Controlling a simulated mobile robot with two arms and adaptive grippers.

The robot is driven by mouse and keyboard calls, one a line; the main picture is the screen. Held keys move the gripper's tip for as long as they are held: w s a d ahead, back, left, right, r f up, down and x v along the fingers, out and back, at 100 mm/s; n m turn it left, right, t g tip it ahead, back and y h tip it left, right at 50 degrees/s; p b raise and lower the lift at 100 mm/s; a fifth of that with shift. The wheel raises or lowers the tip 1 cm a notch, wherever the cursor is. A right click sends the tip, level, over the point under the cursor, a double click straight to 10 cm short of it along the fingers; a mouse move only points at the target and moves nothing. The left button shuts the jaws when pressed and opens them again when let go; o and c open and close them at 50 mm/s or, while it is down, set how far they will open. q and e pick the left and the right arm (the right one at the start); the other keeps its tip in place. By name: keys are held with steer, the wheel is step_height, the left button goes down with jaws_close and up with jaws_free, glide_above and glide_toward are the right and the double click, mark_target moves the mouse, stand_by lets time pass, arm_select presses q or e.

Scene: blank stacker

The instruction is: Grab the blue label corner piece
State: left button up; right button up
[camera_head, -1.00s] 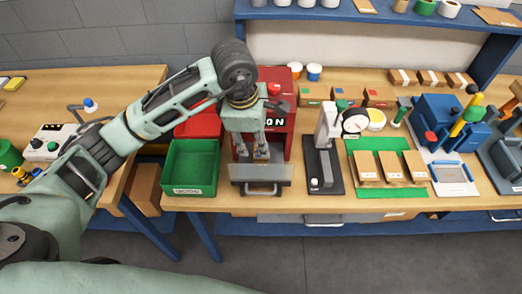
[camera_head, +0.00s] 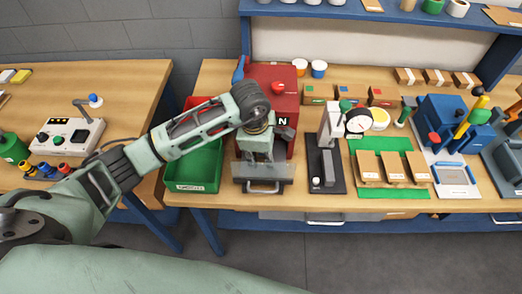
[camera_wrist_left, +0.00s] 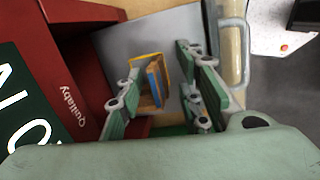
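In the left wrist view, a small tan piece with a blue side (camera_wrist_left: 152,84) and a yellow-orange edge stands on a grey plate (camera_wrist_left: 120,42). I take it for the blue label corner piece, but no label is readable. My left gripper (camera_wrist_left: 160,88) is open, with its green-grey fingers on either side of the piece and gaps visible. In the head view, my left gripper (camera_head: 262,165) reaches down over the grey tray of the red machine (camera_head: 284,104) and hides the piece. My right gripper is in neither view.
A green bin (camera_head: 197,168) stands close left of the machine. A black stand with a dial gauge (camera_head: 357,121) is to the right, then a green mat (camera_head: 393,191) with cardboard pieces. Small boxes with coloured labels (camera_head: 348,94) stand behind.

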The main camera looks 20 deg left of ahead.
arm_select(q)
steer(key=shift+c, duration=0.5)
jaws_close()
steer(key=shift+r, duration=0.1)
